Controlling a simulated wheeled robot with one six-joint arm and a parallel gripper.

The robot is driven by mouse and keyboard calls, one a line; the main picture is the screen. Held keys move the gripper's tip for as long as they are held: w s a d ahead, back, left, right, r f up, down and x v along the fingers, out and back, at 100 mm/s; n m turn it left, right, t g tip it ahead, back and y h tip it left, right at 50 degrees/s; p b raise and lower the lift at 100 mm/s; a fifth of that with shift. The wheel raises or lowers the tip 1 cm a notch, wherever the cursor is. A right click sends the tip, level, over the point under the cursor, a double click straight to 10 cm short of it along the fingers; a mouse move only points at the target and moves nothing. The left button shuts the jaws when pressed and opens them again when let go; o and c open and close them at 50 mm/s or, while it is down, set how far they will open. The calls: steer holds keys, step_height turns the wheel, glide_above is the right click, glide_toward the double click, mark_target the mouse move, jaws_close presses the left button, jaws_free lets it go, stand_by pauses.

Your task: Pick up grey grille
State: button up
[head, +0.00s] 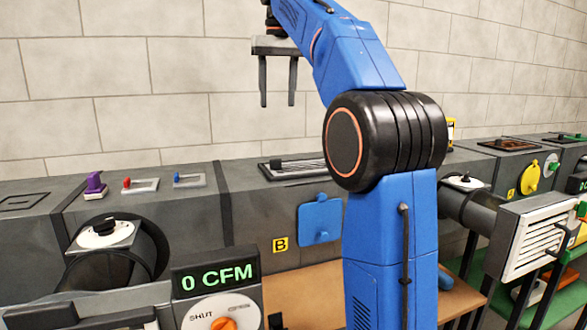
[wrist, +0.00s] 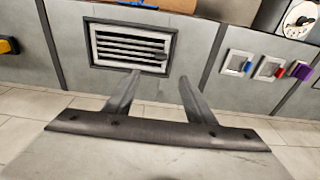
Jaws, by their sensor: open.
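The grey grille (head: 310,166) is a slatted panel lying in a dark frame on top of the duct, partly hidden by my arm in the head view. A small black knob sits at its left end there. The wrist view shows the whole grille (wrist: 130,47) with its pale rim and dark slots, ahead of my fingers. My gripper (head: 277,104) is open and empty, fingers pointing down, above and apart from the grille. In the wrist view the fingertips (wrist: 159,76) are apart, with nothing between them.
Purple (head: 94,183), red (head: 127,183) and blue (head: 176,178) handled parts stand on the duct to the left. A blue plate (head: 319,219) is on the duct front beside a B label. A white louvred panel (head: 525,241) is at right. Air above the duct is clear.

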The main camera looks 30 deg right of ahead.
steer(key=f, duration=0.5)
steer(key=w+f, duration=0.1)
steer(key=f, duration=0.5)
steer(key=w+f, duration=0.1)
steer(key=f, duration=0.5)
steer(key=shift+r, duration=0.1)
steer(key=shift+c, duration=0.6)
jaws_close()
